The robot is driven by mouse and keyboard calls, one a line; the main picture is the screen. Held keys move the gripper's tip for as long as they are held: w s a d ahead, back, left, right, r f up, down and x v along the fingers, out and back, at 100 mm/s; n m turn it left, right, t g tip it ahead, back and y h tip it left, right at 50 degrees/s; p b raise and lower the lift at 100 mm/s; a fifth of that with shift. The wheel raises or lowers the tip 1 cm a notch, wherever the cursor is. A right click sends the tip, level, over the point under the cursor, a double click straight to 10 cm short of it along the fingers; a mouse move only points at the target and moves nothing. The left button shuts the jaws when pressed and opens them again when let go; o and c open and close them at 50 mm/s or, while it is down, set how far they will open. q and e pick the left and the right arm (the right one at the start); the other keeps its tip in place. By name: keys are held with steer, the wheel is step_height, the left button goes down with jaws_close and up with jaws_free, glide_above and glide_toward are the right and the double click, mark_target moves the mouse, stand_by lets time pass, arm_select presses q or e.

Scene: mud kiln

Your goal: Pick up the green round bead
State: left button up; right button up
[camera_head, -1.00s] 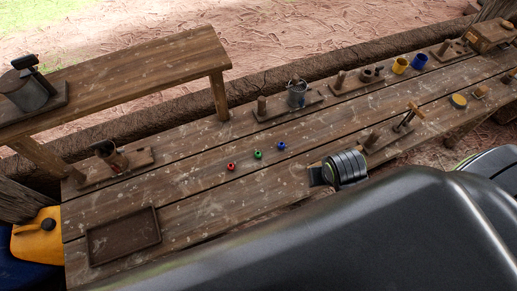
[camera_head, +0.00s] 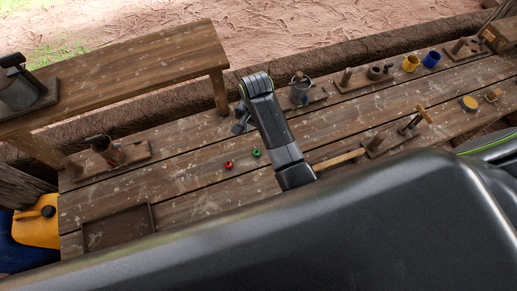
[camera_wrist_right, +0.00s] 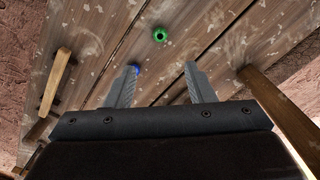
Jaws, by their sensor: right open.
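The green round bead (camera_head: 256,153) lies on the wooden workbench, just left of my right forearm in the head view. It also shows in the right wrist view (camera_wrist_right: 155,35) as a ring with a dark hole, ahead of the gap between the fingers. My right gripper (camera_head: 240,121) is open and empty above the bench, on the far side of the bead in the head view. In the wrist view (camera_wrist_right: 162,67) its two fingers are spread. My left gripper is out of view.
A red bead (camera_head: 228,165) lies left of the green one. A blue bead (camera_wrist_right: 135,71) is partly hidden behind a finger. A metal cup (camera_head: 300,96) stands right of my right arm. An empty tray (camera_head: 151,218) lies at the near left.

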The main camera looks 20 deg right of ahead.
glide_above(257, 151)
step_height(257, 151, down, 5)
steer(key=f, duration=0.4)
steer(key=shift+s+a, duration=0.1)
steer(key=shift+s, duration=0.15)
steer(key=shift+f, duration=0.45)
step_height(257, 151, down, 4)
steer(key=b, duration=0.3)
steer(key=shift+b, duration=0.3)
steer(key=shift+f+b, duration=0.2)
steer(key=shift+b, duration=0.1)
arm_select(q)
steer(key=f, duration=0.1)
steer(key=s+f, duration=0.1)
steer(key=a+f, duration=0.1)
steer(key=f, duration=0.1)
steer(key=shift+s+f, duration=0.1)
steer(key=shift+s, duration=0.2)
arm_select(e)
steer(key=shift+r, duration=0.1)
steer(key=shift+c, duration=0.4)
